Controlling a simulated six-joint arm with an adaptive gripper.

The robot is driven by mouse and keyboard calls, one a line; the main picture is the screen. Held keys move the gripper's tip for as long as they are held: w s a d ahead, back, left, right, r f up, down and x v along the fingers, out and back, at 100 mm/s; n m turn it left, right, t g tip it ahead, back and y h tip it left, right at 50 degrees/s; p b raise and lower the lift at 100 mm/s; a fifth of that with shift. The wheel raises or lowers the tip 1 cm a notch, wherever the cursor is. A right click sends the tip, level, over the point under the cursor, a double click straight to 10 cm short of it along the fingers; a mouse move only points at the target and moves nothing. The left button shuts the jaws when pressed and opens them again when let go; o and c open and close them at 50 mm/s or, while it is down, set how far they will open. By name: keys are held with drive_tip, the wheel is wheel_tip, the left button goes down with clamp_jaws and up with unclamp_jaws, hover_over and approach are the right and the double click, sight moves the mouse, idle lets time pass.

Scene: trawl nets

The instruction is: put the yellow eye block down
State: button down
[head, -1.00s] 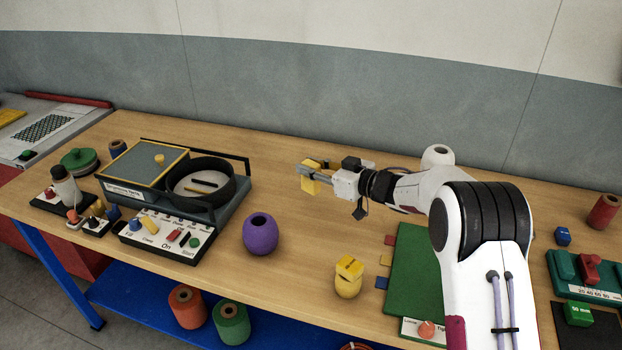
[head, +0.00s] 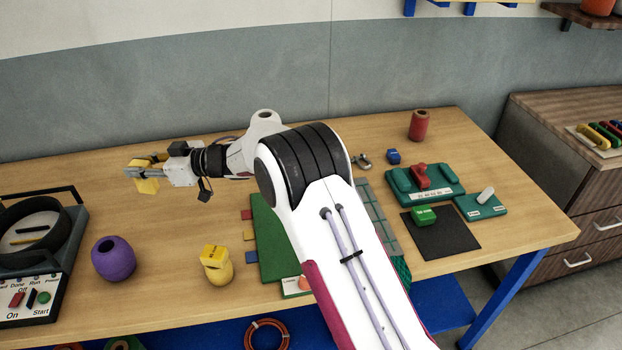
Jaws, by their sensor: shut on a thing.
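My gripper (head: 140,172) is shut on a yellow block (head: 147,185) at the left of the head view. The block is held between the fingertips, beyond the purple spool, and its lower part shows below the fingers. The fingers hide part of it. No eye marking is readable on it. I cannot tell whether its bottom touches the table (head: 180,220) or hangs just above it. A second yellow block (head: 214,256) rests on a rounded yellow spool (head: 218,273) nearer the front edge.
A purple spool (head: 113,259) stands front left, beside the panelled machine (head: 30,295). A green mat (head: 268,240) lies under my arm. A red spool (head: 419,125), teal holder (head: 430,188) and black mat (head: 440,235) are right. Bare wood surrounds the gripper.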

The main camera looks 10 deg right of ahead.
wheel_tip(320, 180, up, 6)
drive_tip(key=shift+r, duration=0.15)
drive_tip(key=w+d+m+t+h, duration=0.1)
drive_tip(key=d+m+t+h, duration=0.45)
drive_tip(key=d, duration=3.55)
drive_tip(key=s+d+m+t+h, duration=0.2)
drive_tip(key=s+d, duration=0.3)
drive_tip(key=d, duration=0.5)
drive_tip(key=s+d+m+t+h, duration=0.15)
drive_tip(key=s+d, duration=0.35)
drive_tip(key=d, duration=0.5)
drive_tip(key=s+d+m+h, duration=0.5)
drive_tip(key=s+d+h, duration=0.1)
drive_tip(key=s+d, duration=0.8)
drive_tip(key=shift+t, duration=0.4)
drive_tip(key=shift+s+a+f, duration=0.15)
drive_tip(key=shift+s+f, duration=0.05)
drive_tip(key=shift+f, duration=0.75)
drive_tip(key=shift+s+a+f, duration=0.2)
drive_tip(key=shift+s+f, duration=0.05)
drive_tip(key=shift+f, duration=0.65)
drive_tip(key=shift+s+a+f, duration=0.15)
drive_tip(key=shift+s+f, duration=0.05)
drive_tip(key=shift+f, duration=0.75)
